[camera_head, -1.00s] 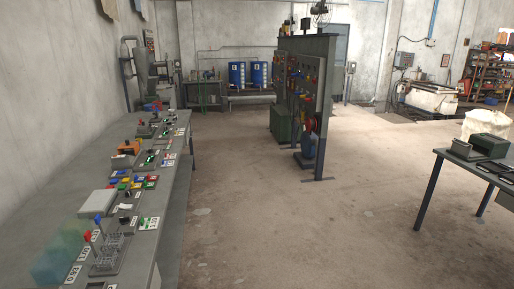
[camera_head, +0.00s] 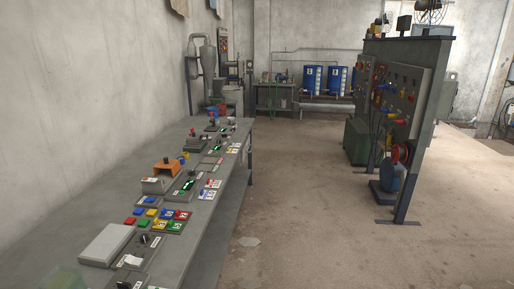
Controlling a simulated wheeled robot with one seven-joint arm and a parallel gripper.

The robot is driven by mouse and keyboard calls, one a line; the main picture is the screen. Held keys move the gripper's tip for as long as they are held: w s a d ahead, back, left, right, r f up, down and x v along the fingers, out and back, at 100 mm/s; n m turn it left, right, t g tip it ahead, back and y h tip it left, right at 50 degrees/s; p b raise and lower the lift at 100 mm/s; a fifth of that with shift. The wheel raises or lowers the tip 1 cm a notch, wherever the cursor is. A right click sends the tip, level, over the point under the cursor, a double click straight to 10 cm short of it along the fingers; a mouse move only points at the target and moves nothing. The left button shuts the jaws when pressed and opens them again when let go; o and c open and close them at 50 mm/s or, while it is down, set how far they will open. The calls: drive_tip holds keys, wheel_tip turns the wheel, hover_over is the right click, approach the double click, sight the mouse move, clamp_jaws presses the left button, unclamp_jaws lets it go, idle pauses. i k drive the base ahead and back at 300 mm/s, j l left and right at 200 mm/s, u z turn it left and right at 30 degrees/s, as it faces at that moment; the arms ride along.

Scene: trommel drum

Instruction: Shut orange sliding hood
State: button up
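The orange sliding hood (camera_head: 167,167) sits on a grey box on the long bench (camera_head: 217,203) at the left, about midway along it. It is small in view, and I cannot tell how far it is open. My gripper is not in view.
Button blocks (camera_head: 157,219), switches and a pale grey box (camera_head: 107,243) cover the bench near me. A panel stand (camera_head: 434,95) with wheels and levers stands at the right, its feet on the floor. Blue barrels (camera_head: 312,79) stand at the back.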

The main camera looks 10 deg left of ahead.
sight(175, 165)
drive_tip(key=i, duration=1.8)
drive_tip(key=i+u, duration=0.45)
drive_tip(key=i+l+u, duration=0.25)
drive_tip(key=i+u, duration=0.35)
drive_tip(key=u, duration=0.3)
drive_tip(key=i+u, duration=0.15)
drive_tip(key=u, duration=0.3)
drive_tip(key=i+l+u, duration=0.1)
drive_tip(key=u, duration=0.35)
drive_tip(key=i+l+u, duration=0.1)
drive_tip(key=u, duration=0.4)
drive_tip(key=l+u, duration=0.25)
drive_tip(key=u, duration=0.2)
drive_tip(key=i+l+u, duration=0.2)
drive_tip(key=u, duration=0.2)
drive_tip(key=i+l+u, duration=0.15)
drive_tip(key=l+u, duration=0.2)
